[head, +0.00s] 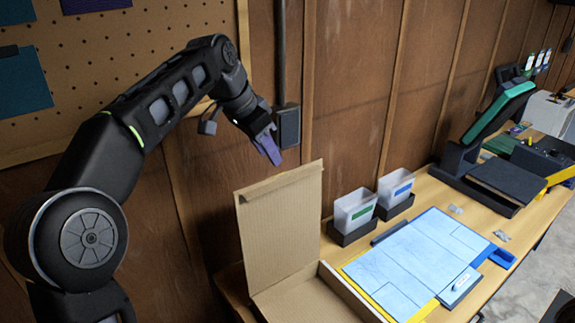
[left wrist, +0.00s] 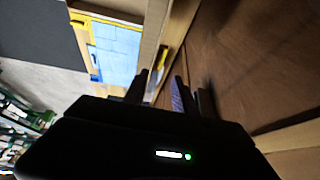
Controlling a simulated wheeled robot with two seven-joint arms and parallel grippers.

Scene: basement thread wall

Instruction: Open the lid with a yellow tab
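A cardboard box (head: 312,299) sits on the near left part of the bench. Its cardboard lid (head: 283,222) stands up, roughly upright, with the box open in front of it. No yellow tab is clear on the lid in the head view. In the left wrist view a small yellow piece (left wrist: 162,58) shows beside a tan edge, just beyond the fingers; it may be the tab. My left gripper (head: 270,150) is above and behind the lid's top edge, apart from it. Its fingers (left wrist: 160,88) show a gap with nothing held. My right gripper is out of view.
A blue-white panel (head: 420,262) with yellow edging lies right of the box. Two grey bins (head: 354,212) (head: 395,188) stand behind it. The wooden wall and a conduit box (head: 287,127) are close to my left gripper.

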